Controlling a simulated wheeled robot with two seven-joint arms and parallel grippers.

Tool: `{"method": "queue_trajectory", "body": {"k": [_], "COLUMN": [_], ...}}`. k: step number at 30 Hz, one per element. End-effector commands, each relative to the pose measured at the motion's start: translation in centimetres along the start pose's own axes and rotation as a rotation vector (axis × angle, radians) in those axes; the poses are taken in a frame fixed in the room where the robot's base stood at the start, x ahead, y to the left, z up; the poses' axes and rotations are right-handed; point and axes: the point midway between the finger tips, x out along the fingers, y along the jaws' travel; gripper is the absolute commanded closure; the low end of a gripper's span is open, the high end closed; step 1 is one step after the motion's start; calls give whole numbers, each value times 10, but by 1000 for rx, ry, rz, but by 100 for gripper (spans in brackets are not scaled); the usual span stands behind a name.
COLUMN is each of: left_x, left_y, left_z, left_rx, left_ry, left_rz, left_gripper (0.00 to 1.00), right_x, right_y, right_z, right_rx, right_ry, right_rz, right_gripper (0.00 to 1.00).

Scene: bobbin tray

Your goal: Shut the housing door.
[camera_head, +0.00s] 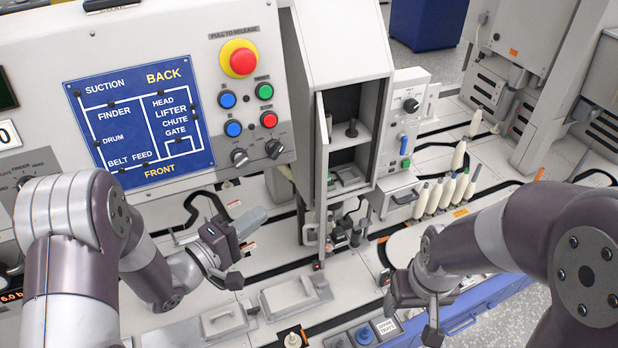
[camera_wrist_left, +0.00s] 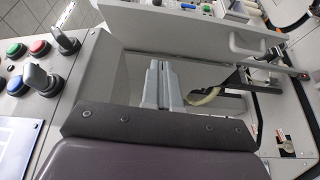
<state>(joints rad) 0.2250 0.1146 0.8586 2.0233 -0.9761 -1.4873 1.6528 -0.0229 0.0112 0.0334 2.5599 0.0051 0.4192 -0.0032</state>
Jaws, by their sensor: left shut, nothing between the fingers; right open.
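The housing (camera_head: 345,45) is a tall pale grey cabinet with an open front showing a shelf and dark parts inside. Its door (camera_head: 322,165) stands open, seen nearly edge-on at the left side of the opening. In the left wrist view a pale grey panel (camera_wrist_left: 200,30), which looks like the door, crosses the top beyond the fingers. My left gripper (camera_head: 254,221) is shut and empty, to the left of the door and apart from it. Its closed fingers also show in the left wrist view (camera_wrist_left: 165,82). My right gripper (camera_head: 410,308) is open and empty, low and right of the housing.
A control panel with a red stop button (camera_head: 241,60) and knobs stands left of the housing. Several cream bobbins (camera_head: 440,196) stand to the right. Lidded boxes (camera_head: 290,297) lie on the deck below. Pale deck lies between my left gripper and the door.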

Motion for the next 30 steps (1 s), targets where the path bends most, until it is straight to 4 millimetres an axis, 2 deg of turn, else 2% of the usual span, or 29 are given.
{"method": "queue_trajectory", "body": {"k": [5,18,24,30], "left_x": [16,106,124,128], "left_y": [1,2,2,2], "left_z": [1,4,23,28], "left_rx": [-42,-39,-39,-39], "left_ry": [-3,0,2,4], "left_rz": [4,2,2,1], "left_gripper": [100,100,100,100], "right_x": [-1,-6,-8,-9], "right_y": [0,0,0,0], "right_z": [0,-1,-1,-1], "right_rx": [0,0,0,0], "right_ry": [0,0,0,0], "right_rz": [0,0,0,0], "right_gripper": [27,27,27,27]}}
